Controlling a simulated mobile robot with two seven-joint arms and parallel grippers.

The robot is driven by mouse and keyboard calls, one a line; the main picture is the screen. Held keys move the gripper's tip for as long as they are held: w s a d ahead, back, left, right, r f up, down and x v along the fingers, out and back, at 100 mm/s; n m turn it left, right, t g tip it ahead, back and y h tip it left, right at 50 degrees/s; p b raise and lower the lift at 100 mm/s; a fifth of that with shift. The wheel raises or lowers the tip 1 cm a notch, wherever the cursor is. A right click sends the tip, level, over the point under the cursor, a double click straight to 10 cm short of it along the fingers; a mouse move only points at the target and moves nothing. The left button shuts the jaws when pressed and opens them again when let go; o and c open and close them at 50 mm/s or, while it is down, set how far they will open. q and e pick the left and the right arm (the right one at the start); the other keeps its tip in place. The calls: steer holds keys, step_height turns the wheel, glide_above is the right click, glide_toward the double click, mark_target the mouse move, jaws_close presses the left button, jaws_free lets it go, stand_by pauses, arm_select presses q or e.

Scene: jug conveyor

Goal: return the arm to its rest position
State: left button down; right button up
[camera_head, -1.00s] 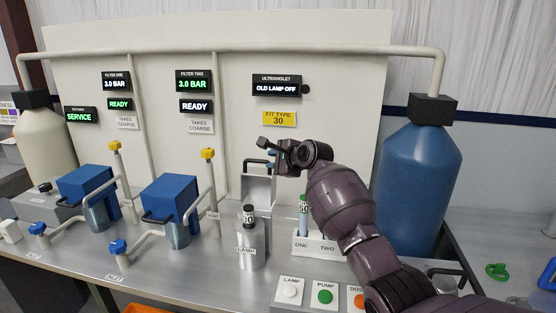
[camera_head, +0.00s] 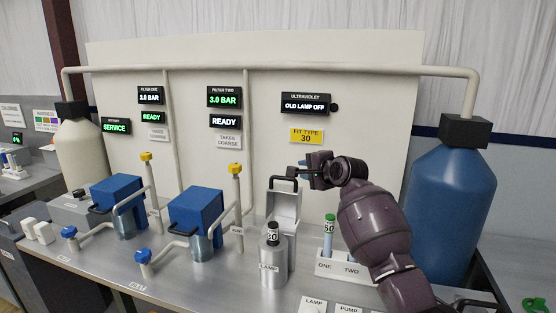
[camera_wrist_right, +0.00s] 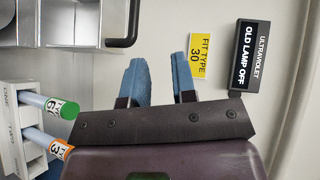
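My right gripper (camera_head: 302,172) is raised in front of the back panel, just above the open box with a black handle (camera_head: 284,208). In the right wrist view its two blue fingers (camera_wrist_right: 161,68) are apart with nothing between them. My right arm comes in from the lower right and hides part of the lamp rack. My left gripper is not in the head view.
The white lamp rack (camera_head: 331,267) holds a green-capped lamp (camera_head: 329,234); an orange-capped lamp (camera_wrist_right: 48,142) shows in the wrist view. A black-capped lamp (camera_head: 272,232) stands in the metal canister (camera_head: 273,265). A large blue tank (camera_head: 449,205) stands right of my arm.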

step_height(320, 180, up, 4)
steer(key=s+d+n+t, duration=0.2)
steer(key=n+t, duration=0.1)
steer(key=n, duration=0.4)
steer(key=s+d+f+n+t+h, duration=0.1)
steer(key=s+d+f+n+h, duration=0.4)
steer(key=s+f, duration=0.7)
steer(key=s+d+f+n, duration=0.2)
steer(key=s+d+f, duration=0.4)
steer(key=s+f, duration=0.6)
steer(key=s+d+f+g+h, duration=0.1)
steer(key=s+d+f+g, duration=0.1)
steer(key=s+f, duration=0.7)
steer(key=s+d+f+g+h, duration=0.1)
steer(key=s+d+f+g, duration=0.2)
steer(key=s+f, duration=0.7)
steer(key=s+b, duration=0.1)
steer(key=s, duration=0.3)
steer(key=shift+s+m, duration=0.25)
steer(key=shift+m, duration=0.15)
